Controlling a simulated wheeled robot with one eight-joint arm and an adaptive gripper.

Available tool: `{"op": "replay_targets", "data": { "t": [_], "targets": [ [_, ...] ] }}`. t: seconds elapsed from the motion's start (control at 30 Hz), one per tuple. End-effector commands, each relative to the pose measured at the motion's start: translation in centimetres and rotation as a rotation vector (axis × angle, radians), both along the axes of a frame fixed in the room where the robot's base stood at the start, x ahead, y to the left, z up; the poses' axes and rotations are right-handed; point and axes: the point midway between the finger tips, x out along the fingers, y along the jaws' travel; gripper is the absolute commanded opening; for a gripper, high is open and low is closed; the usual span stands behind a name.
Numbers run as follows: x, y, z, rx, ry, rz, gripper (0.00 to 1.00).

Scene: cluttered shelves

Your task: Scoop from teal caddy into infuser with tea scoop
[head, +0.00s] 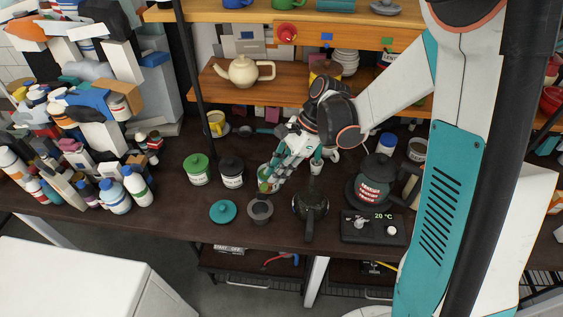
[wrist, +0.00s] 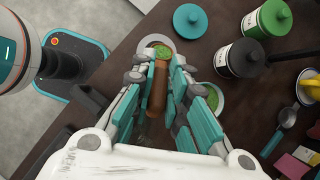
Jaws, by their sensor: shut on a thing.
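My gripper (wrist: 160,80) is shut on the brown handle of the tea scoop (wrist: 157,95). Green tea shows at the scoop's far end in the wrist view, where it overlaps the round grey infuser (wrist: 148,42). The infuser also stands near the front of the counter in the head view (head: 260,211). The open caddy (wrist: 221,98) has green contents and is partly hidden by a finger. It stands behind the infuser in the head view (head: 264,172). The teal lid (head: 223,211) lies left of the infuser. The exact scoop height is unclear.
A green canister (head: 197,171) and a black canister (head: 231,173) stand left of the caddy. A dark pan-like vessel (head: 310,204) and a kettle (head: 375,184) on its base stand to the right. A shelf with a cream teapot (head: 243,71) is behind.

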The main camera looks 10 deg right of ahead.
Motion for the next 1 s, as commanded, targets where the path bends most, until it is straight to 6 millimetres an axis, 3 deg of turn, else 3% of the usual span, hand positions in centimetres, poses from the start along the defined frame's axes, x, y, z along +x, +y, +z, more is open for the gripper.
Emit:
{"op": "replay_targets", "data": {
  "t": [0.5,1.0],
  "targets": [
    [-0.6,3.3,0.7,-0.467,-0.083,0.007,0.0],
    [-1.1,6.7,-1.2,-0.897,-0.156,0.005,0.0]
  ]
}}
